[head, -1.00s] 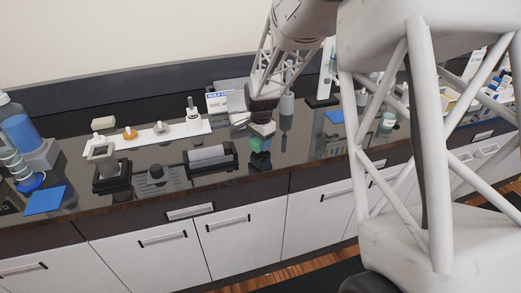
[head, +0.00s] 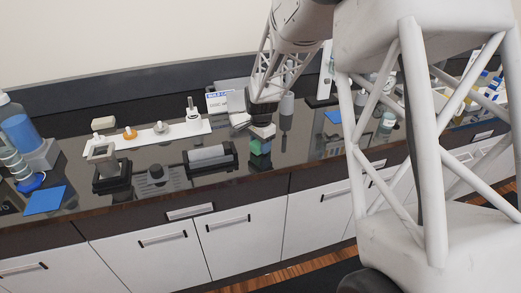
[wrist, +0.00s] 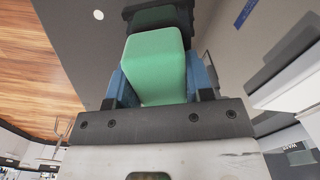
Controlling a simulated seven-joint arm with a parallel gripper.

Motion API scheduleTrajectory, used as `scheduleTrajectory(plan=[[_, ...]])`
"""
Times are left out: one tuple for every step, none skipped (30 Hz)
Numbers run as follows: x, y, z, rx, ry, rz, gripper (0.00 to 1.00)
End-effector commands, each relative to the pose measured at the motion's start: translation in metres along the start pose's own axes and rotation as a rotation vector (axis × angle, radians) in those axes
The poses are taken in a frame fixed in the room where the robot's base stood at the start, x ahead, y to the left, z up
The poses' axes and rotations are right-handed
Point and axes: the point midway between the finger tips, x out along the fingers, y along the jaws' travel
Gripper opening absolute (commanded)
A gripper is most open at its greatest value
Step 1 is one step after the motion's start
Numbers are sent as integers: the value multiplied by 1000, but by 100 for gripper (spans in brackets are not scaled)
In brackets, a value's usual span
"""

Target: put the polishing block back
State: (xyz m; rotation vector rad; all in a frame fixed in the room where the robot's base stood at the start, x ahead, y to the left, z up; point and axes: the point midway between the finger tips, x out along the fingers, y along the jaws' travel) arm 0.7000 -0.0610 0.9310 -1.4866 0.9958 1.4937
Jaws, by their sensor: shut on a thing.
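The polishing block, which I take to be the green block (head: 260,147), hangs under my gripper (head: 261,136) over the front part of the glossy black counter. In the wrist view the green block (wrist: 155,62) sits between the two blue fingertips of my gripper (wrist: 160,88), which is shut on it. A dark, greenish reflection shows beyond the block. I cannot tell whether the block touches the counter or is just above it.
A grey roller-like piece in a black holder (head: 230,162) lies to the left. Further left are a small black stand (head: 110,182) and a white strip (head: 163,139) bearing small parts. A white-and-blue box (head: 218,102) stands behind.

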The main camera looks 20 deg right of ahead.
Motion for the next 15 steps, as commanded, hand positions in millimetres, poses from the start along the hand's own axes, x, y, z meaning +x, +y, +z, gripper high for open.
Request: scheduleTrajectory(plan=[[1,0,0,0,0,0,24],[1,0,0,0,0,0,24],[2,0,0,0,0,0,24],[2,0,0,0,0,0,24],[3,0,0,0,0,0,24],[3,0,0,0,0,0,24],[4,0,0,0,0,0,24],[4,0,0,0,0,0,24],[4,0,0,0,0,0,53],[4,0,0,0,0,0,58],[4,0,0,0,0,0,63],[4,0,0,0,0,0,69],[4,0,0,0,0,0,73],[4,0,0,0,0,0,77],[4,0,0,0,0,0,77]])
